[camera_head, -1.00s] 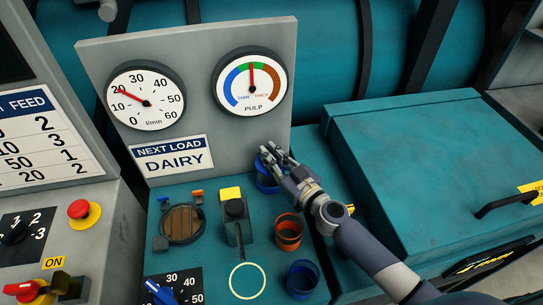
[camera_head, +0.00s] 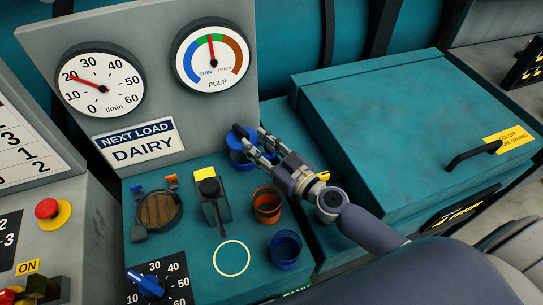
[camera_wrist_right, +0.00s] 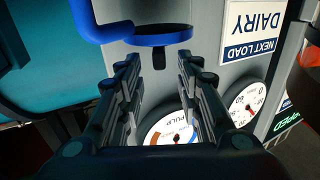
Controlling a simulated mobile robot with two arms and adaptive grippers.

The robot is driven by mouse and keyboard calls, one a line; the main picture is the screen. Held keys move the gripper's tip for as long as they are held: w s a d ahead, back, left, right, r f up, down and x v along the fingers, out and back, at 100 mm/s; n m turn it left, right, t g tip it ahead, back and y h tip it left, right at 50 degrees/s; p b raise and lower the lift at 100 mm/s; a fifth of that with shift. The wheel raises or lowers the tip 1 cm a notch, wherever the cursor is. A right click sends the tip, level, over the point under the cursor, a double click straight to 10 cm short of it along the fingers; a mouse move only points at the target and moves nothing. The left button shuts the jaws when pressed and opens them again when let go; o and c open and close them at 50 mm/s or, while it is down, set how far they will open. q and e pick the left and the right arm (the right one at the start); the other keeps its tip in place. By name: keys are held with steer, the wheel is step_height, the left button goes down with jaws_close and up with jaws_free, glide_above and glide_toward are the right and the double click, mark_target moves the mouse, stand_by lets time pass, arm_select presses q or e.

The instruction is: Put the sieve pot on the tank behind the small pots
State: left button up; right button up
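A blue pot (camera_head: 236,157), which I take for the sieve pot, stands on the teal tank top (camera_head: 195,258) behind the small pots, near the gauge panel. The small pots are an orange one (camera_head: 267,205) and a dark blue one (camera_head: 285,249). My right gripper (camera_head: 254,142) is beside the blue pot's right side and partly hides it. In the wrist view the right fingers (camera_wrist_right: 158,85) are spread with nothing between them. The blue pot (camera_wrist_right: 115,27), with a dark tab, shows just beyond their tips, apart from them. My left gripper is out of view.
The gauge panel (camera_head: 150,100) rises behind the pots. A lever with a yellow block (camera_head: 205,173) and a round brown slatted hatch (camera_head: 158,210) stand left of them. A large teal lidded box (camera_head: 400,115) is to the right.

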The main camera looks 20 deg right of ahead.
steer(key=shift+b+v, duration=0.7)
steer(key=shift+v, duration=2.05)
steer(key=shift+w, duration=0.1)
